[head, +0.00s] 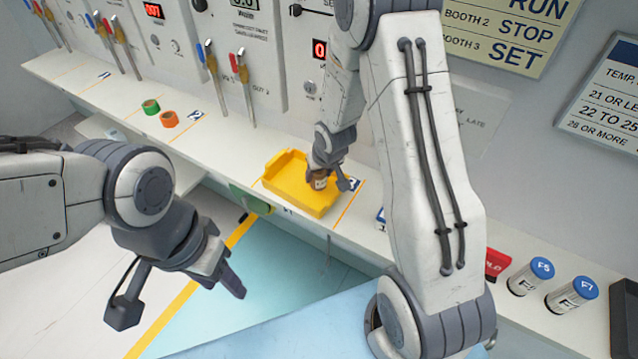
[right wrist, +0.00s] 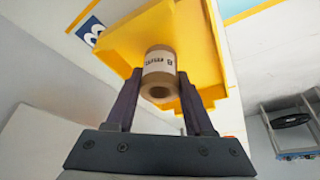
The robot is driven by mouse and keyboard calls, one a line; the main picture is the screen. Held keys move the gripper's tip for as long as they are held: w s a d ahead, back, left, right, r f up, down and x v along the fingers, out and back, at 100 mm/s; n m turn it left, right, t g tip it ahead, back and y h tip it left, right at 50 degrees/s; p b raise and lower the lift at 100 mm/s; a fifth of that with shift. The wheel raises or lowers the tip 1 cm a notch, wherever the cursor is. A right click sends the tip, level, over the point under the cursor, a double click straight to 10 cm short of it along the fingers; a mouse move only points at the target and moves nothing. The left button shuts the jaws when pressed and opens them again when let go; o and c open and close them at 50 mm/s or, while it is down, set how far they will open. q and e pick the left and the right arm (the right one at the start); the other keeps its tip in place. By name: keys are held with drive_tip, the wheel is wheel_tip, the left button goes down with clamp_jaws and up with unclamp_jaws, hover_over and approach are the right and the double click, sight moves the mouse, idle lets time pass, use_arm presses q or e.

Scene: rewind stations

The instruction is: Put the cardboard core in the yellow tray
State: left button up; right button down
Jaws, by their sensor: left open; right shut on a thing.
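The yellow tray (head: 290,199) sits on the long white counter in the middle of the head view. The cardboard core (head: 319,183), a short brown tube with a printed label, is upright in my right gripper (head: 328,180) over the tray. In the right wrist view the core (right wrist: 159,76) is between the two dark fingers of my right gripper (right wrist: 158,92), with the yellow tray (right wrist: 115,38) behind it. I cannot tell whether the core touches the tray floor. My left gripper (head: 180,300) is open and empty, away from the counter at the lower left.
Blue-capped containers (head: 531,275) and a red object (head: 496,263) stand at the right.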

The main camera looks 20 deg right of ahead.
sight(320, 179)
use_arm(q)
drive_tip(key=shift+f, duration=0.5)
use_arm(e)
drive_tip(key=shift+f, duration=1.3)
use_arm(q)
drive_tip(key=shift+f, duration=0.1)
use_arm(e)
drive_tip(key=shift+f, duration=0.1)
drive_tip(key=shift+f+b, duration=0.15)
drive_tip(key=shift+b, duration=0.15)
drive_tip(key=shift+c, duration=1.4)
unclamp_jaws()
